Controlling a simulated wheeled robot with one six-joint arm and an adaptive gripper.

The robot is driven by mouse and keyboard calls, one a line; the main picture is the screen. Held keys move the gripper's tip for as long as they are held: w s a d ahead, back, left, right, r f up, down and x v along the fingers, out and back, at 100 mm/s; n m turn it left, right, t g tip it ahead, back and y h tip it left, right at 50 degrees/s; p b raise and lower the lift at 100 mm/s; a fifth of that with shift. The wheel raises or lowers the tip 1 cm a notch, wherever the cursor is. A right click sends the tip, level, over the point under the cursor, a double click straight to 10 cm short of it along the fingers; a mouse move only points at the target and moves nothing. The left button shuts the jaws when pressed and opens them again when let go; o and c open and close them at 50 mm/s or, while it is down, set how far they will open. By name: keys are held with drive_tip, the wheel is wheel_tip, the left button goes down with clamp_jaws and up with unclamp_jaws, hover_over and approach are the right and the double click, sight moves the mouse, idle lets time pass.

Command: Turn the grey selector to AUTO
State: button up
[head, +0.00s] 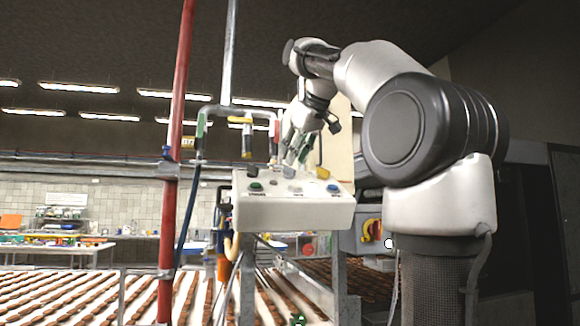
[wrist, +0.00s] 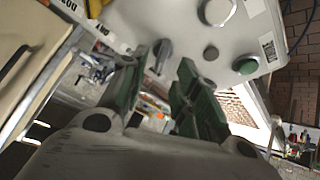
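A white control box (head: 290,213) stands with several buttons and knobs on its sloping top. In the wrist view the grey selector (wrist: 161,54) is a small upright knob on the panel (wrist: 185,30), close to the left fingertip. My gripper (head: 299,155) hangs above the back of the box in the head view. In the wrist view its green fingers (wrist: 163,68) are apart, with the selector showing in the gap between the tips. No contact is visible, and I cannot tell the exact depth. The AUTO mark is not readable; a partly hidden label (wrist: 100,42) shows near the selector.
A red pipe (head: 176,150) rises left of the box. Pipework (head: 225,110) runs behind it. A conveyor with brown biscuits (head: 80,297) lies below.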

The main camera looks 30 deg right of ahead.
sight(288, 167)
drive_tip(key=shift+x, duration=2.1)
drive_tip(key=shift+s, duration=0.1)
clamp_jaws()
